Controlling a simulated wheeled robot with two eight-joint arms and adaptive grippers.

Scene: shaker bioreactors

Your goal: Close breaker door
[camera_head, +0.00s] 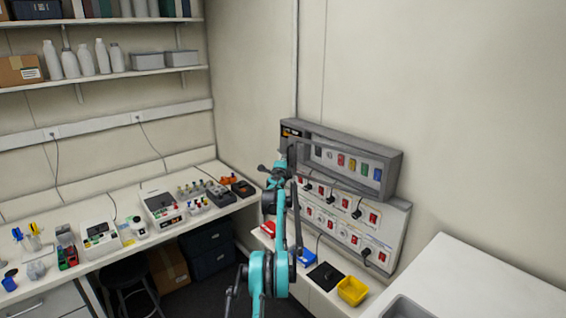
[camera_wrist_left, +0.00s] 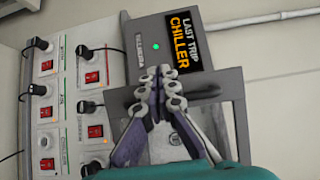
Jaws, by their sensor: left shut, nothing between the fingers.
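The grey breaker box (camera_head: 391,166) is on the wall in the head view, with several coloured breakers in its front. In the left wrist view the box's end (camera_wrist_left: 235,92) carries a "LAST TRIP CHILLER" display (camera_wrist_left: 184,48) and a green light. My left gripper (camera_head: 270,172) is at the box's left end in the head view. In the wrist view its fingers (camera_wrist_left: 158,82) are together and empty, in front of the box face. The fingers and arm hide part of the box. I cannot tell the door's exact edge or angle. My right gripper is not in view.
Below the box is a white panel (camera_head: 398,222) with red switches and plugged cables. A white counter (camera_head: 470,275) is at right, and a bench with instruments at left.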

